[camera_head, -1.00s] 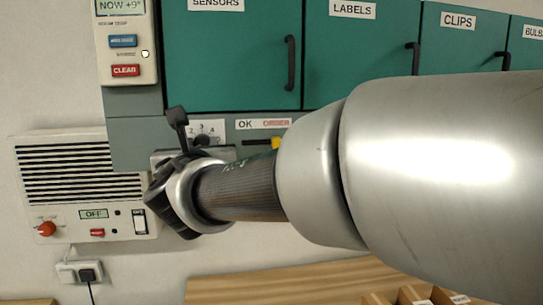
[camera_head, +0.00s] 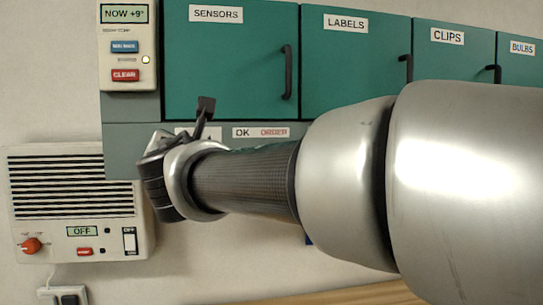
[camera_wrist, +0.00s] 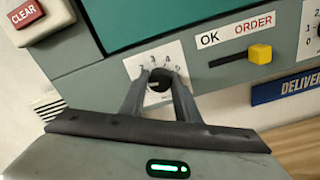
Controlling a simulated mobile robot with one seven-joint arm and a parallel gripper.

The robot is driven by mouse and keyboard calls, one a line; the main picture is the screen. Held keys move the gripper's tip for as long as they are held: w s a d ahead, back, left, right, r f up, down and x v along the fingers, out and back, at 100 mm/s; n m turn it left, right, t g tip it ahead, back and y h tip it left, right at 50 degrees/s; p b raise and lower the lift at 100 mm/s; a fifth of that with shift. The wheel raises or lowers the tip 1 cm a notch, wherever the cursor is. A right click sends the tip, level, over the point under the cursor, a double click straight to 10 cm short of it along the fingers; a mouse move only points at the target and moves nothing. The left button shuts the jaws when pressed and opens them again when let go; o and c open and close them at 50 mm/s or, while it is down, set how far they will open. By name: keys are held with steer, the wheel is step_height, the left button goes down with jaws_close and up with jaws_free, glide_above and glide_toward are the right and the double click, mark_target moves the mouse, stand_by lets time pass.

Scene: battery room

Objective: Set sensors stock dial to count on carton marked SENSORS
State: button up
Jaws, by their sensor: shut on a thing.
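The sensors stock dial (camera_wrist: 160,82) is a black round knob on a white plate with numbers, 2 to 5 readable, under the SENSORS door (camera_head: 232,75). In the wrist view my gripper (camera_wrist: 160,93) has one finger on each side of the knob and is shut on it. The knob's exact setting is too small to read surely. In the head view my gripper (camera_head: 168,150) is at the panel below that door, and my wrist hides the knob. The carton marked SENSORS is not in view.
An OK/ORDER slider with a yellow knob (camera_wrist: 260,54) sits right of the dial. A control box with a CLEAR button (camera_head: 125,75) is at upper left. A vented unit reading OFF (camera_head: 82,231) is below left. A wooden surface (camera_head: 370,294) lies below.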

steer(key=o, duration=1)
steer(key=shift+o, duration=0.2)
